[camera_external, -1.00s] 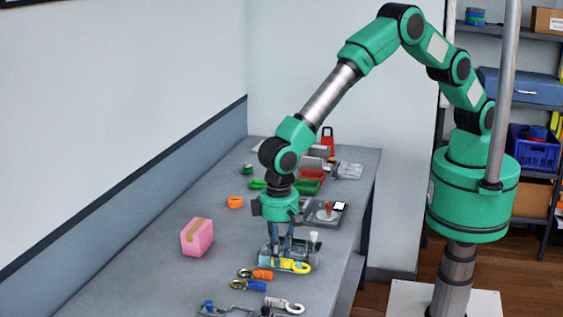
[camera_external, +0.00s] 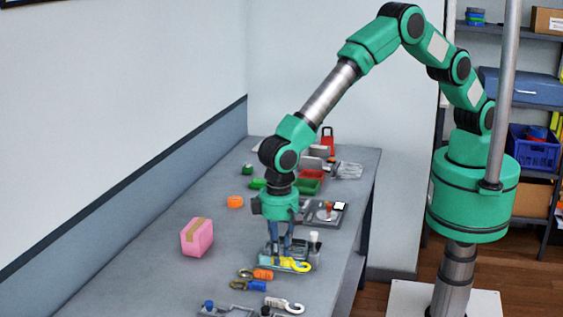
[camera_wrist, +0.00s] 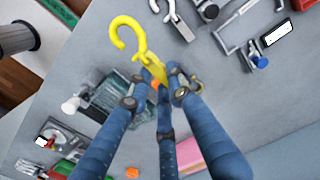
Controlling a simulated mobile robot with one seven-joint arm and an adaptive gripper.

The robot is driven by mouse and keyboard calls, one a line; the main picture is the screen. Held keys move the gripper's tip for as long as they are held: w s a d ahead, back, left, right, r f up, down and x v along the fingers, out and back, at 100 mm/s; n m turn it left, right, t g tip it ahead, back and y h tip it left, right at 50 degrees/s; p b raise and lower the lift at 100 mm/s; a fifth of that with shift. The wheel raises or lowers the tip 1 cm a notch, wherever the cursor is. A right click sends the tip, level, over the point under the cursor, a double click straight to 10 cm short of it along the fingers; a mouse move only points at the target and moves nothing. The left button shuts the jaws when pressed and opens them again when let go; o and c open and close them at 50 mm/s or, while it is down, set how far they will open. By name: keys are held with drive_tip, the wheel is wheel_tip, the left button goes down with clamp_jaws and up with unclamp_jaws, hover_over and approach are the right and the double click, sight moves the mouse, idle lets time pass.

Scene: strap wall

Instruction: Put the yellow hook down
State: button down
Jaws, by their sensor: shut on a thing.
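The yellow hook (camera_external: 297,265) is in my gripper (camera_external: 279,248), low over the near part of the bench. In the wrist view the yellow hook's curved end (camera_wrist: 126,32) points up and left, away from my blue fingers. My gripper (camera_wrist: 155,88) is shut on its body, which is partly hidden between the fingers. A clear-sided tray (camera_wrist: 108,92) lies just behind and below the hook. I cannot tell whether the hook touches the tray or the bench.
A pink box (camera_external: 197,237) stands to the left. The bench's left front is clear.

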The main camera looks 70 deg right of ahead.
drive_tip(key=shift+w, duration=0.1)
drive_tip(key=w+d+f+m, duration=0.1)
drive_tip(key=w+d+m, duration=0.1)
drive_tip(key=w+d, duration=0.65)
drive_tip(key=w+d+m, duration=0.2)
drive_tip(key=w+d, duration=0.4)
drive_tip(key=d, duration=0.5)
drive_tip(key=w+d+f+m, duration=0.1)
drive_tip(key=w+d+m, duration=0.2)
drive_tip(key=w+d, duration=0.55)
drive_tip(key=w+d+m, duration=0.1)
drive_tip(key=d+m, duration=0.1)
drive_tip(key=d, duration=1.1)
drive_tip(key=w+d+f+m+p, duration=0.1)
drive_tip(key=d+m, duration=0.1)
drive_tip(key=d, duration=1.1)
drive_tip(key=w+d+m+p, duration=0.1)
drive_tip(key=w+d+m, duration=0.1)
drive_tip(key=d, duration=1.1)
drive_tip(key=shift+w+d+f+m, duration=0.1)
drive_tip(key=shift+d+f+m, duration=0.1)
drive_tip(key=shift+f+m, duration=0.15)
drive_tip(key=s+d+m, duration=0.1)
drive_tip(key=d, duration=0.6)
drive_tip(key=s+d+m, duration=0.2)
drive_tip(key=d, duration=0.6)
drive_tip(key=s+d+f+m, duration=0.1)
drive_tip(key=s+d, duration=0.1)
drive_tip(key=d, duration=0.5)
drive_tip(key=shift+d, duration=0.25)
